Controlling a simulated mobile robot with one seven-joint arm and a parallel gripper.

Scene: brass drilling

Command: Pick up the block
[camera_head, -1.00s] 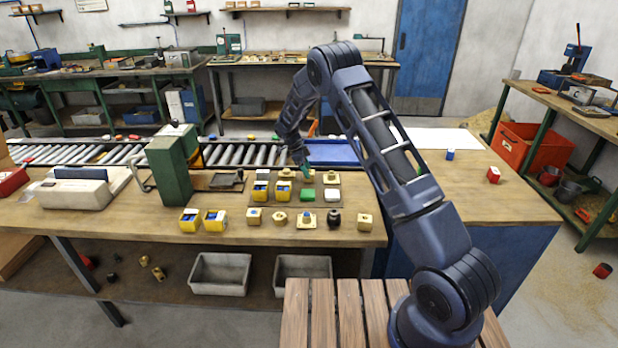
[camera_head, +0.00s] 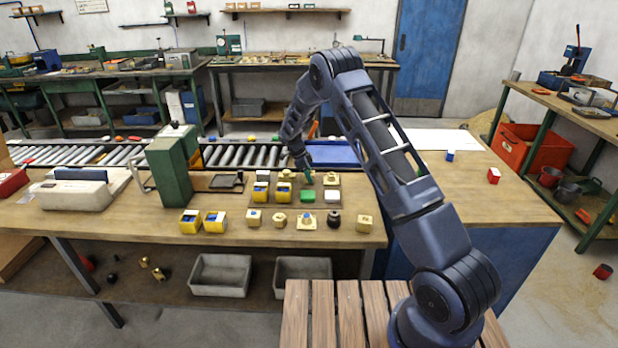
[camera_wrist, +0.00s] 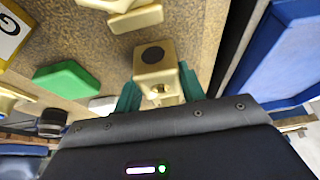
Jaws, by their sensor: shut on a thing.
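My gripper (camera_wrist: 158,92) has green fingers on either side of a brass block (camera_wrist: 153,62) in the wrist view. The block has a dark round spot on one face and a smaller hole on another. The fingers are shut on it. In the head view my gripper (camera_head: 308,178) is low over the back of the workbench, and the block is mostly hidden there by the fingers. I cannot tell whether the block touches the surface below.
A green block (camera_head: 307,195) and a white block (camera_head: 332,195) lie just in front. Another brass piece (camera_head: 331,179) is close on the right. Yellow boxes (camera_head: 261,191) stand to the left. A blue tray (camera_head: 335,153) and a roller conveyor (camera_head: 240,155) lie behind.

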